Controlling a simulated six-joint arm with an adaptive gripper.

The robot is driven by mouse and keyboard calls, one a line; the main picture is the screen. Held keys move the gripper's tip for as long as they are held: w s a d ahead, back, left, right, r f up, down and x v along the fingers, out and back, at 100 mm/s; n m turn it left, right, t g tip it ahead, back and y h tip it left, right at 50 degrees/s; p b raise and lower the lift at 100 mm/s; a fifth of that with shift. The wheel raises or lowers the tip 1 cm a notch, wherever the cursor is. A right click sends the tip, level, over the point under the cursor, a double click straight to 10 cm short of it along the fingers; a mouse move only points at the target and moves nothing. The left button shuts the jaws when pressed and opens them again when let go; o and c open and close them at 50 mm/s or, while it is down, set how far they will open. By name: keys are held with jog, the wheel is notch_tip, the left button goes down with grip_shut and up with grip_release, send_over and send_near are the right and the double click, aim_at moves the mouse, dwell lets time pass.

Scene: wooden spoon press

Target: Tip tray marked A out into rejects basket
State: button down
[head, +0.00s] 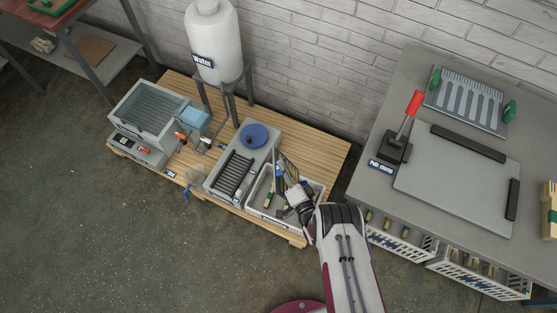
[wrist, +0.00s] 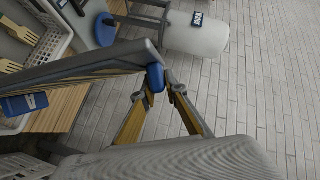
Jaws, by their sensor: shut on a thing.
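My gripper (wrist: 156,92) is shut on the blue grip (wrist: 155,77) at the end of a long grey tray (wrist: 85,68). A blue label (wrist: 24,103) with a white A shows beside the tray in the wrist view. The tray is seen nearly edge-on and looks tilted; its contents are mostly hidden. In the head view my gripper (head: 298,193) is over a white crate (head: 268,213) at the front of the pallet. Dark, long things lie around there; I cannot tell the tray apart from them. The crate's label is too small to read.
In the wrist view a white basket (wrist: 52,45) with wooden forks (wrist: 20,30) is at upper left. The pallet (head: 310,145) holds a water tank (head: 213,45) and a grey unit with a blue disc (head: 254,135). A grey table (head: 390,210) with white baskets (head: 480,275) is at right.

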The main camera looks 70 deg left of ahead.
jog(key=shift+w+d+r+m+g+y, duration=0.1)
jog(key=shift+w+m+g+y, duration=0.1)
jog(key=shift+w+m, duration=0.25)
jog(key=shift+w+d+m+g+y, duration=0.1)
jog(key=shift+w+m+y, duration=0.1)
jog(key=shift+w+m, duration=0.2)
jog(key=shift+s+n, duration=0.1)
jog(key=shift+n, duration=0.15)
dwell(0.8)
jog(key=shift+s+a+r, duration=0.1)
jog(key=shift+s, duration=0.1)
jog(key=s+a+n+t+h, duration=0.2)
jog(key=s+n, duration=0.3)
jog(key=s, duration=0.2)
jog(key=shift+s+f+n+t+h, duration=0.25)
jog(key=shift+f+n+t+h, duration=0.05)
jog(key=shift+f+t, duration=0.1)
